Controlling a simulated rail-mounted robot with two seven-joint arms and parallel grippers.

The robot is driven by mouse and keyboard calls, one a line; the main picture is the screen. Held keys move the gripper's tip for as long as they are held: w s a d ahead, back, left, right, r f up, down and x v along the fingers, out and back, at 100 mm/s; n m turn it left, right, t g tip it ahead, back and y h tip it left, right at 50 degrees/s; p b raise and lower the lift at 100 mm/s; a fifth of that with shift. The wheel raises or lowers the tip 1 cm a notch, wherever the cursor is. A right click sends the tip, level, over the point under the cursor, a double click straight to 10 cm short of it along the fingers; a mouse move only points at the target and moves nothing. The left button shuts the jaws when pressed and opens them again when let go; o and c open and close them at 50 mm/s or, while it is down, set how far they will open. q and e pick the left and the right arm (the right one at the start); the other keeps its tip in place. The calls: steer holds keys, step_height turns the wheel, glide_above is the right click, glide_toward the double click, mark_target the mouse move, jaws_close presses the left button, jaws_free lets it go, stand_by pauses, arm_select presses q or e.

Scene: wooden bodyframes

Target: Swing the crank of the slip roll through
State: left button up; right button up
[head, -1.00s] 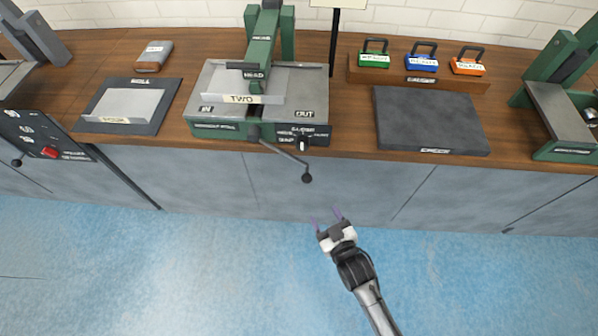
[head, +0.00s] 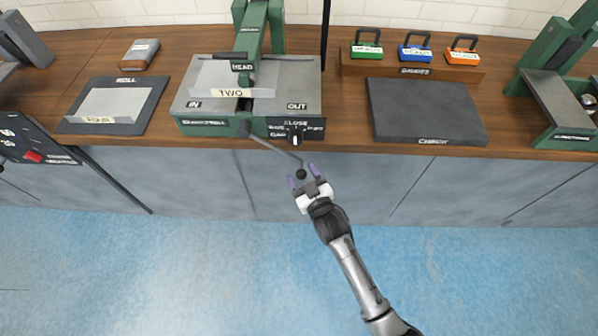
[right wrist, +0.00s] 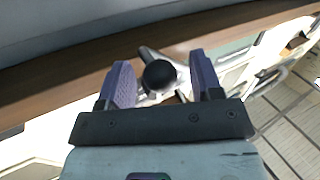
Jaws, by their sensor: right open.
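The green and grey slip roll (head: 300,93) stands on the bench with a plate labelled TWO (head: 232,88) on its top. Its crank (head: 270,147) slants down to the right over the bench's front edge and ends in a black knob. The knob (head: 301,174) lies between the fingertips of my right gripper (head: 304,174). In the right wrist view the round knob (right wrist: 159,74) shows between the two purple fingers of the open gripper (right wrist: 164,82), with a gap visible on its right side. Contact on its left side is hard to tell. My left gripper is out of view.
A dark CHECK pad (head: 425,110) lies right of the slip roll. Behind it, green, blue and orange padlock-shaped blocks stand on a wooden rack (head: 410,70). A ROLL pad (head: 118,104) with a sheet lies to the left. The blue floor before the bench is clear.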

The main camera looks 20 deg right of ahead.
steer(key=shift+w, duration=1.1)
steer(key=shift+c, duration=0.3)
steer(key=c, duration=1)
steer(key=shift+b, duration=0.35)
